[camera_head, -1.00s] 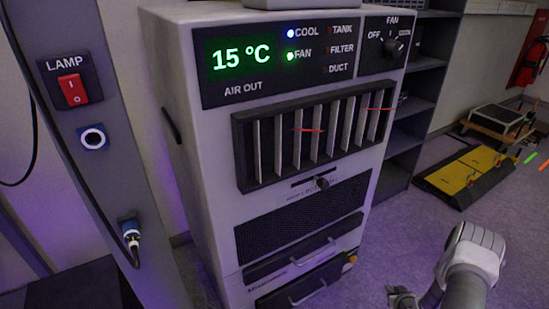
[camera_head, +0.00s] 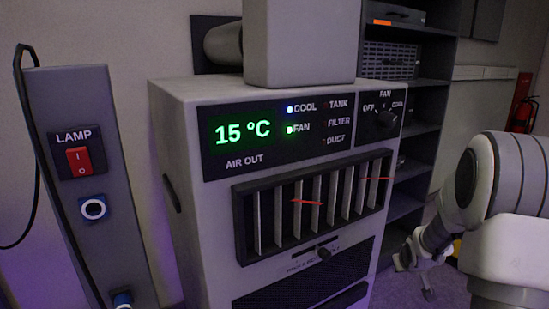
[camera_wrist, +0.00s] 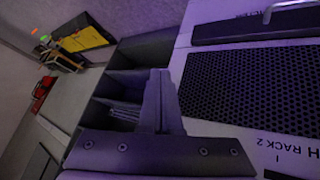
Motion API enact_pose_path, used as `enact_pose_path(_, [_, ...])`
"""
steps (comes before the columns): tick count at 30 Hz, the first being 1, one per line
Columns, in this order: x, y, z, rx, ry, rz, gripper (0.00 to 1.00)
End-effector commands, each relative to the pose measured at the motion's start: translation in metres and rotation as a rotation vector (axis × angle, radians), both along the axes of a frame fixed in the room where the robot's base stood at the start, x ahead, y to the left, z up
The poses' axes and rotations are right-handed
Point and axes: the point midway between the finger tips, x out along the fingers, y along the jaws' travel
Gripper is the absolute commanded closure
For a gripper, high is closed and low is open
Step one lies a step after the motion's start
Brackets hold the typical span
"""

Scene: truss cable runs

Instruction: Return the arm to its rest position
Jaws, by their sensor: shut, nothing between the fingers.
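My arm shows at the right of the head view, folded in front of the dark shelf. My gripper (camera_head: 401,262) hangs low there, just right of the cooling unit (camera_head: 190,130), small and partly hidden by my arm. In the wrist view the two fingers of my gripper (camera_wrist: 159,78) are together with nothing between them. The cooling unit's dark mesh panel (camera_wrist: 255,85) fills the right of that view. I cannot tell whether the gripper touches the unit; a gap seems to lie between them.
The dark shelf (camera_head: 421,141) stands behind the unit on the right. A grey post with a red lamp switch (camera_head: 79,160) stands on the left. A fire extinguisher (camera_head: 524,115) is at the far right. The wrist view shows a yellow item (camera_wrist: 88,38) on the floor.

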Motion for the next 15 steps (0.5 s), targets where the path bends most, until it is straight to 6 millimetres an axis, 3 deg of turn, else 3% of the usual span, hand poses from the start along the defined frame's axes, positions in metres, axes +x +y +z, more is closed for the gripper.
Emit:
enact_pose_path(1, [-0.006, 0.011, 0.021, 0.0, -0.003, -0.002, 1.0])
enact_pose_path(6, [-0.035, 0.042, 0.072, 0.014, 0.02, -0.018, 1.0])
enact_pose_path(15, [-0.106, 0.1, 0.14, 0.064, 0.054, -0.034, 1.0])
